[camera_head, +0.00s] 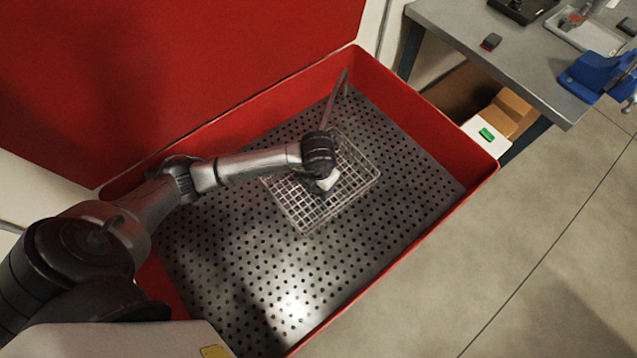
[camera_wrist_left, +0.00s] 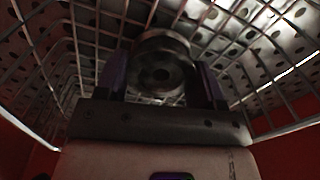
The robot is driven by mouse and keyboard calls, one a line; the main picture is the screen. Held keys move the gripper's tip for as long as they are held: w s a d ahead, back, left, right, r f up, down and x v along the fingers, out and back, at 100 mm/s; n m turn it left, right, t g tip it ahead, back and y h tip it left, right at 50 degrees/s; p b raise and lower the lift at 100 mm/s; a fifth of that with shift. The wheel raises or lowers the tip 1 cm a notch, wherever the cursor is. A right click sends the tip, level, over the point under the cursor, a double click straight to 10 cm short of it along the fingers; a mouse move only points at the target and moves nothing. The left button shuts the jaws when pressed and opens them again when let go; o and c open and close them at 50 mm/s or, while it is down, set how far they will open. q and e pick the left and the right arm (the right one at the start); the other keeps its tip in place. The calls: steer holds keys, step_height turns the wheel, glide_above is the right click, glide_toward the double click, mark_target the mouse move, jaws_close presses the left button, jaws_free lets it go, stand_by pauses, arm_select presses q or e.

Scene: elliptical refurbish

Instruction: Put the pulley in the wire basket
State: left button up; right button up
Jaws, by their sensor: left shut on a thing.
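The wire basket (camera_head: 357,190) sits on the perforated floor of the red tub. My left gripper (camera_head: 326,192) reaches down into the basket in the head view. In the left wrist view, my left gripper (camera_wrist_left: 160,85) is shut on the pulley (camera_wrist_left: 163,62), a dark round metal part with a centre hole, held between its purple fingers. The basket's wire walls and mesh (camera_wrist_left: 50,65) surround the gripper and pulley. In the head view the pulley is hidden by the gripper. I cannot tell whether it touches the basket bottom. My right gripper is not in view.
The red tub (camera_head: 425,110) has raised walls, and a thin pipe (camera_head: 334,98) stands near its back corner. Its perforated floor (camera_head: 240,250) is free in front. A grey workbench (camera_head: 470,45) with a blue vise (camera_head: 597,75) stands at the upper right.

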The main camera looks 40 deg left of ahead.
arm_select(q)
steer(key=shift+f, duration=0.15)
steer(key=shift+f, duration=0.15)
steer(key=o, duration=1)
steer(key=shift+r+p, duration=0.7)
steer(key=shift+r, duration=0.25)
step_height(320, 180, up, 11)
steer(key=p, duration=0.9)
steer(key=shift+f, duration=0.2)
